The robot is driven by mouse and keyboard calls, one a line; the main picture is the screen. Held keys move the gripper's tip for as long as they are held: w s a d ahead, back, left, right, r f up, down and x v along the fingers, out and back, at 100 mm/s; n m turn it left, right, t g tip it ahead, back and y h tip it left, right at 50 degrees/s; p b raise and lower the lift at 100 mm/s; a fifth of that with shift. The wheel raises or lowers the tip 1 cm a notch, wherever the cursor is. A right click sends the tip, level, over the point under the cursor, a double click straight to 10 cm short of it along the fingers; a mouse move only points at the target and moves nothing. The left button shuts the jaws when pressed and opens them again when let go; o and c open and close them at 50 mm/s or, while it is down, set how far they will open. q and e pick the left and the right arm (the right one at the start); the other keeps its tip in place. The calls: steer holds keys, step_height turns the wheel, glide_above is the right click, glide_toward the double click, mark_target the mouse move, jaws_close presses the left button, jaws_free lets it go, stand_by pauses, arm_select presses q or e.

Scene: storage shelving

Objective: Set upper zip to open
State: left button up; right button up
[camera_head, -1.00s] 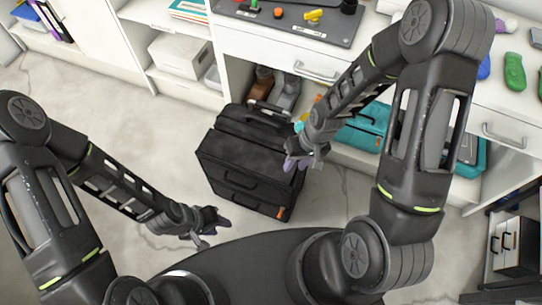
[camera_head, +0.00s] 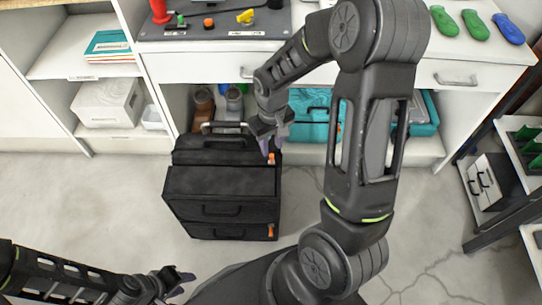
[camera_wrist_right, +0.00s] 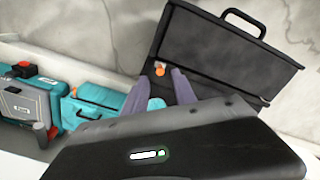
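The black bag (camera_head: 222,183) stands on the floor in front of the shelving, with dark handles on its front. An upper orange zip pull (camera_head: 271,159) is at its right edge near the top; a lower orange pull (camera_head: 271,231) is at the bottom right. My right gripper (camera_head: 272,147) is open just above the upper pull. In the right wrist view, an orange pull (camera_wrist_right: 160,68) shows between and beyond the spread purple fingers (camera_wrist_right: 161,80); contact cannot be told. My left gripper (camera_head: 182,284) is open and empty at lower left, away from the bag.
A teal case (camera_head: 310,118) sits on the low shelf behind and right of the bag. A drawer front (camera_head: 215,68) and a worktop with tools are above. A dark rack (camera_head: 500,190) stands at the right. The floor left of the bag is clear.

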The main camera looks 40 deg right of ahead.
mark_target(272, 162)
step_height(272, 162, down, 6)
steer(key=shift+f+b, duration=0.1)
steer(key=shift+b, duration=0.5)
steer(key=shift+c, duration=0.3)
jaws_close()
stand_by(0.7)
